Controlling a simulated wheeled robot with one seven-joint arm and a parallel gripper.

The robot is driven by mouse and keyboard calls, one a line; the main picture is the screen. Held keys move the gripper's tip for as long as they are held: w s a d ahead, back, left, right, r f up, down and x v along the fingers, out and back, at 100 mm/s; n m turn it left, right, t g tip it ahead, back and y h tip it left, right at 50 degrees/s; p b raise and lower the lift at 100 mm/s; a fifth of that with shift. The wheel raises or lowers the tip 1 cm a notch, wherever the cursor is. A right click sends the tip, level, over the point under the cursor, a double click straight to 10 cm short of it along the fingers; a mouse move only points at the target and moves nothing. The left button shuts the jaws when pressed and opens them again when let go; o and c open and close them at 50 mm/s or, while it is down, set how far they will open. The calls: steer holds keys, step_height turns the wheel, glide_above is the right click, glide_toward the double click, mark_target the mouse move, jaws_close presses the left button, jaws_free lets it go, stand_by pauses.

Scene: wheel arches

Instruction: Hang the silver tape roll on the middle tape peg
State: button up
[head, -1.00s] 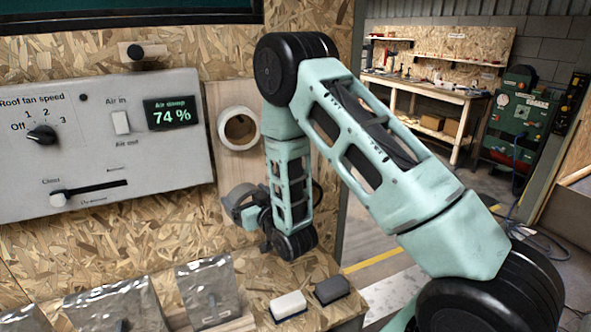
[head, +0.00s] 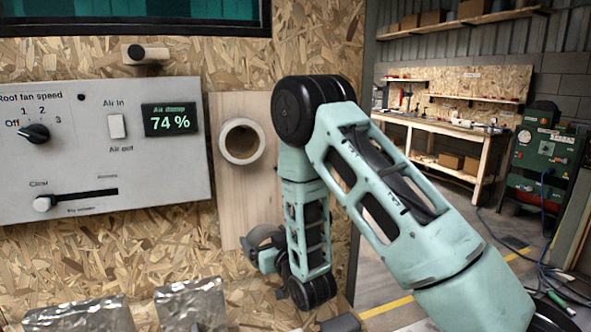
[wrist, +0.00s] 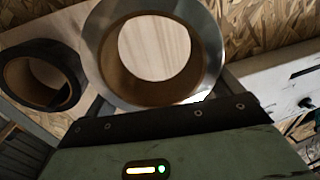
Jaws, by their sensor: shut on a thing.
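My gripper (head: 262,256) is shut on the silver tape roll (head: 263,236), low in front of the pale wooden board (head: 232,195). My arm hides part of the roll in the head view. In the wrist view the silver roll (wrist: 210,50) is large above my gripper (wrist: 165,103), and bare wood shows through its hole. A cream tape roll (head: 259,139) is on the board, above my gripper. A black tape roll (wrist: 72,75) with a brown core is left of the silver roll in the wrist view. The middle peg cannot be made out.
A grey control panel (head: 85,160) is on the wall left of the board. A small peg block (head: 147,55) sits above the panel. Foil packets (head: 190,303) are at the bottom, below my gripper. A workbench (head: 440,124) and a green machine (head: 545,150) stand far right.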

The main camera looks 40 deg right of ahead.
steer(key=s+d+r+m+h+p, duration=0.1)
steer(key=s+d+r+h+p, duration=0.15)
steer(key=r+p, duration=0.4)
steer(key=s+d+r+m+h+p, duration=0.1)
steer(key=s+d+r+p, duration=0.2)
steer(key=r, duration=0.6)
steer(key=shift+g, duration=0.3)
steer(key=shift+f+p+x, duration=0.15)
steer(key=shift+p+x, duration=0.8)
steer(key=shift+x, duration=1.65)
steer(key=shift+f+p+x, duration=0.15)
steer(key=shift+p+x, duration=0.75)
steer(key=shift+x, duration=1.65)
steer(key=shift+w+f+b, duration=0.2)
steer(key=shift+f+b, duration=0.15)
steer(key=shift+b, duration=0.15)
steer(key=shift+w+f+b, duration=0.3)
steer(key=shift+w+b, duration=0.1)
steer(key=shift+b, duration=0.3)
steer(key=o, duration=0.7)
